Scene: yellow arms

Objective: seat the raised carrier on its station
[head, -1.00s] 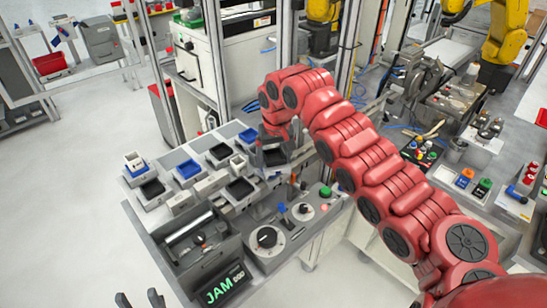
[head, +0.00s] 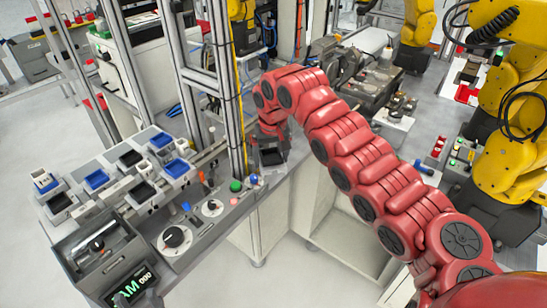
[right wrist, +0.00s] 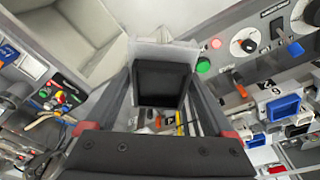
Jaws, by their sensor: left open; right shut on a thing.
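My right gripper (head: 268,148) is shut on a grey carrier with a black square insert (head: 271,157). It holds the carrier above the bench's right end, past the green button. In the right wrist view the carrier (right wrist: 163,84) sits between the two fingers of the gripper (right wrist: 164,60), its black recess facing the camera. Other carriers with blue inserts (head: 97,179) and black inserts (head: 131,158) stand in rows on the bench at left. I cannot tell which spot is the station. My left gripper (head: 136,300) is open at the bottom left edge, mostly out of frame.
A control panel with a black dial (head: 174,237), a green button (head: 236,186) and levers lies along the bench front. A display (head: 130,284) reads JAM. A metal frame post (head: 221,95) rises behind the bench. A yellow robot arm (head: 500,90) stands at right.

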